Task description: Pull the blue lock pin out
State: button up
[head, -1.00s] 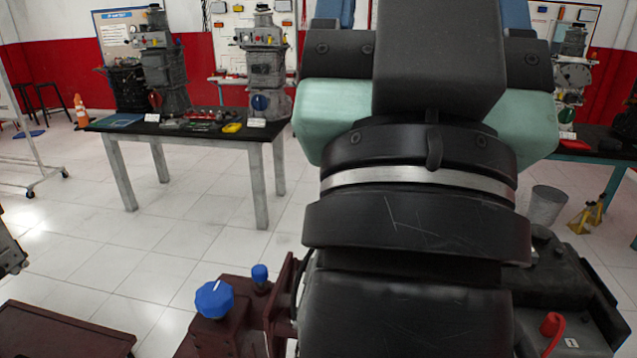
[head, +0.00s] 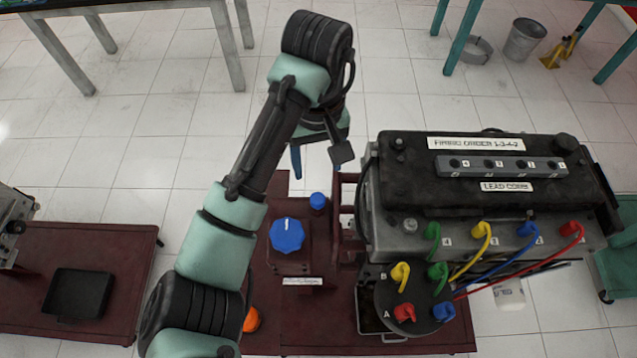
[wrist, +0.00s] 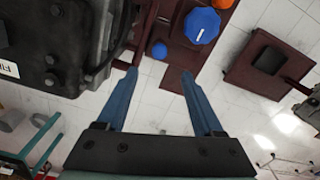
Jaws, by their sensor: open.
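The blue lock pin shows as a small blue round head (head: 317,201) on the dark red stand, behind and to the right of a larger blue knob (head: 287,234). In the wrist view the small blue head (wrist: 159,50) lies just beyond the fingertips, roughly midway between them. The larger knob also shows there, up and to the right (wrist: 202,25). My gripper (head: 316,170) hangs near the far edge of the stand, with its blue fingers apart. In the wrist view my gripper (wrist: 158,74) is open and empty. The pin's shaft is hidden.
The engine (head: 490,200) stands close to the right of the pin, with a dark red upright bracket (head: 345,215) between. An orange object (head: 251,320) is at the stand's front left. A low table with a black tray (head: 78,293) stands left.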

aim_at(317, 198)
notch_tip(317, 198, down, 10)
jog(key=b, duration=0.5)
jog(key=shift+w+f, duration=0.1)
jog(key=shift+f+p, duration=0.25)
jog(key=shift+p, duration=0.05)
jog(key=shift+f, duration=0.7)
grip_shut()
